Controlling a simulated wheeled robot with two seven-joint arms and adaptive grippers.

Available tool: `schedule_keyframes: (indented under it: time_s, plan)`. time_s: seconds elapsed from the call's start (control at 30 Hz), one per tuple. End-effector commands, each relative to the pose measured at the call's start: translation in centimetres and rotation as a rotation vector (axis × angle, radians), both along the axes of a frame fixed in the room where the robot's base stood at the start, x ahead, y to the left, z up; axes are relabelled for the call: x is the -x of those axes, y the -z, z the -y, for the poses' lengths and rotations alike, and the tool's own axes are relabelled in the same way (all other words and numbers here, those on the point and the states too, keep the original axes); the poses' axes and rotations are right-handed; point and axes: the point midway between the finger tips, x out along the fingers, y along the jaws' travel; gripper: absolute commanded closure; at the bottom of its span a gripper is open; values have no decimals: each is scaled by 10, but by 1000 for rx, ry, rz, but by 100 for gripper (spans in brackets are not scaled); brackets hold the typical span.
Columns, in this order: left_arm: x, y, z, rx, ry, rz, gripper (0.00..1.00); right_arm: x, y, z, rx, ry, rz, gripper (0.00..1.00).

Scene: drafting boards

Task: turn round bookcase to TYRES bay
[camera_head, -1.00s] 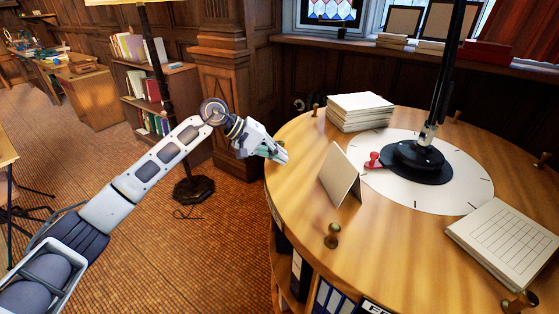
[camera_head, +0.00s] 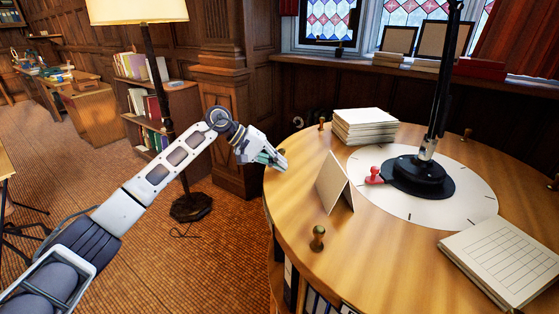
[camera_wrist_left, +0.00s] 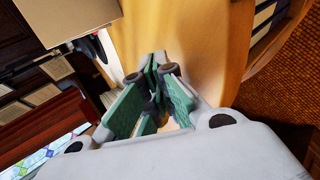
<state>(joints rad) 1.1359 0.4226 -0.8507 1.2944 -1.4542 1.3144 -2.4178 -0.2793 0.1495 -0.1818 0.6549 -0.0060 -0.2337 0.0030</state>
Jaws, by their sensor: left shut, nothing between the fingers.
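The round bookcase (camera_head: 400,245) stands at the right with a wooden top and brass-coloured knobs around its rim. One knob (camera_head: 317,237) stands at the near left and another (camera_head: 321,123) at the far left. My left gripper (camera_head: 281,164) is shut at the left edge of the top, close beside a knob partly hidden behind it. In the left wrist view its green-padded fingers (camera_wrist_left: 150,105) are over the rim; I cannot tell whether they touch the knob. Binder spines (camera_head: 318,302) show below the rim. No TYRES label is readable. My right gripper is out of view.
A black lamp base (camera_head: 420,178) and a red pointer (camera_head: 374,176) sit on a white dial. A floor lamp (camera_head: 190,207) stands left of the bookcase.

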Motion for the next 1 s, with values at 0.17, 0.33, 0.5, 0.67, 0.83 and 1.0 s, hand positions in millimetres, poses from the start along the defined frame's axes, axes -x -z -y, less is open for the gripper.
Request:
schedule_keyframes:
  time_s: [0.17,0.33,0.5,0.67,0.83,1.0]
  plan:
    - [1,0,0,-1,0,0,100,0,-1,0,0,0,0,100]
    - [1,0,0,-1,1,-1,100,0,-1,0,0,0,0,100]
    - [3,-2,-1,-1,0,0,100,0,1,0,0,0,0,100]
    - [7,-5,-2,-1,1,1,100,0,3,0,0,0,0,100]
    - [12,-9,-2,-2,0,0,100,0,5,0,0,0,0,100]
    - [13,-10,-2,-1,0,-1,100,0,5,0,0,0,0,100]
